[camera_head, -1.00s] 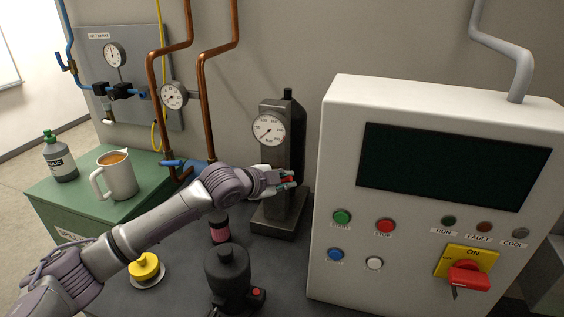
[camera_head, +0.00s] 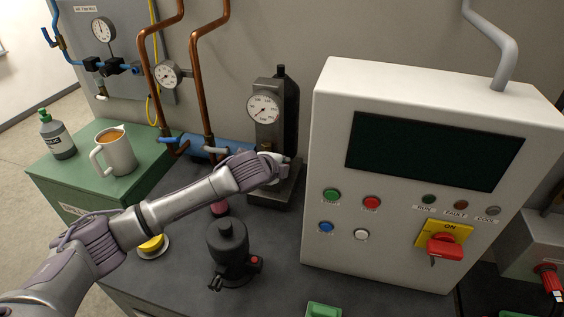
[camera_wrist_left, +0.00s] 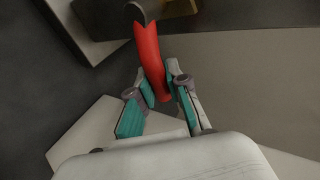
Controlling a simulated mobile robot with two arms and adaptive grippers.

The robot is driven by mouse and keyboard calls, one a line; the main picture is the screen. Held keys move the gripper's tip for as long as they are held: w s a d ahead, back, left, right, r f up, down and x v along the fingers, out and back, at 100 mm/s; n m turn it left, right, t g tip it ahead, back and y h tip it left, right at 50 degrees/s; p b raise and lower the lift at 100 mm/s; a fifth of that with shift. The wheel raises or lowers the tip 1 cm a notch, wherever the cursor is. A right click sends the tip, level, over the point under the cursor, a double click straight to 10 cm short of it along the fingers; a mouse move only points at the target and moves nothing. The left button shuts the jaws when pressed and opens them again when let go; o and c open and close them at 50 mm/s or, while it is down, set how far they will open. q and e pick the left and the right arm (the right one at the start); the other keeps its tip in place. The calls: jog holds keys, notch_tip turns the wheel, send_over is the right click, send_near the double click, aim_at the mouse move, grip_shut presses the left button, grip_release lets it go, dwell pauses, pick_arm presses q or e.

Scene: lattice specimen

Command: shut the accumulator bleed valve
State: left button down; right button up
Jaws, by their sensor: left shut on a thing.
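The accumulator (camera_head: 290,105) is a dark upright cylinder behind a grey block with a round gauge (camera_head: 264,109), left of the white cabinet. My left gripper (camera_head: 278,164) is at the lower front of this block. In the left wrist view a red valve lever (camera_wrist_left: 148,50) runs from a dark round pivot down between the teal-padded fingers (camera_wrist_left: 158,88). The gripper is shut on the lever near its free end. In the head view the gripper hides the lever. My right gripper is not in view.
The white control cabinet (camera_head: 420,110) stands close on the right, with buttons and a red switch on yellow. Copper pipes (camera_head: 203,70) and a blue cylinder (camera_head: 190,145) are behind my arm. A black bottle-shaped device (camera_head: 228,250) stands in front. A mug (camera_head: 117,155) sits on the green cabinet.

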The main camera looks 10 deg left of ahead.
pick_arm(q)
jog(key=shift+f, duration=0.1)
jog(key=c, duration=1.1)
grip_release()
jog(key=v, duration=1.2)
